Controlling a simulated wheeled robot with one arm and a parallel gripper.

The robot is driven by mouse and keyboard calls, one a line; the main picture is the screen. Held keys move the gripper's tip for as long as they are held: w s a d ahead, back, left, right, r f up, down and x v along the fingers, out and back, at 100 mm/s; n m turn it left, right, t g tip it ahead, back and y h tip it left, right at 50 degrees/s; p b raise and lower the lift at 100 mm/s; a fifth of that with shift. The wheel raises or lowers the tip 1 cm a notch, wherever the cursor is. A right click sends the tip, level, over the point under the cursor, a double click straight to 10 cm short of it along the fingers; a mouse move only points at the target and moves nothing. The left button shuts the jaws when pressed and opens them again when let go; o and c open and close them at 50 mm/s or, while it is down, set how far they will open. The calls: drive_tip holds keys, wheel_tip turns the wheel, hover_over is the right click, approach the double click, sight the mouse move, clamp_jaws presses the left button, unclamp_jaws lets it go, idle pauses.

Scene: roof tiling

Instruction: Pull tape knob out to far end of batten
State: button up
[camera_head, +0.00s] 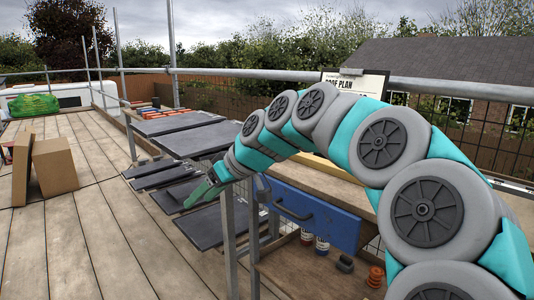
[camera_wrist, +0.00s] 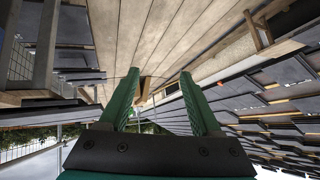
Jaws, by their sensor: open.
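My gripper (camera_head: 194,198) reaches out left of the blue drawer, above dark slate-like tiles. Its two green fingers show spread apart and empty in the wrist view (camera_wrist: 160,76). No tape knob can be made out in either view. I cannot tell which wooden strip is the batten; thin light strips show between the dark tile rows (camera_wrist: 275,103) at the right of the wrist view.
A blue drawer (camera_head: 312,213) with a dark handle sits under a wooden bench top. Stacked dark slabs (camera_head: 180,123) stand beyond my gripper. Cardboard boxes (camera_head: 55,166) stand on the plank deck (camera_head: 95,225), otherwise largely clear. A clipboard marked roof plan (camera_head: 355,84) is behind my arm.

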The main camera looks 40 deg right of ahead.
drive_tip(key=w+d+r+m+t+h, duration=0.1)
drive_tip(key=d+r+t, duration=0.1)
drive_tip(key=d, duration=0.7)
drive_tip(key=d+r+t+h, duration=0.1)
drive_tip(key=d+r+t, duration=0.1)
drive_tip(key=d, duration=0.8)
drive_tip(key=w+d+r+m+t+h+b, duration=0.1)
drive_tip(key=d+r, duration=0.1)
drive_tip(key=d, duration=0.8)
drive_tip(key=shift+w+d+m+t+h, duration=0.2)
drive_tip(key=shift+w+m+t+h, duration=0.1)
drive_tip(key=shift+w+t, duration=0.1)
drive_tip(key=shift+d+f, duration=0.1)
drive_tip(key=shift+d, duration=0.05)
drive_tip(key=x, duration=0.7)
drive_tip(key=shift+w, duration=0.3)
clamp_jaws()
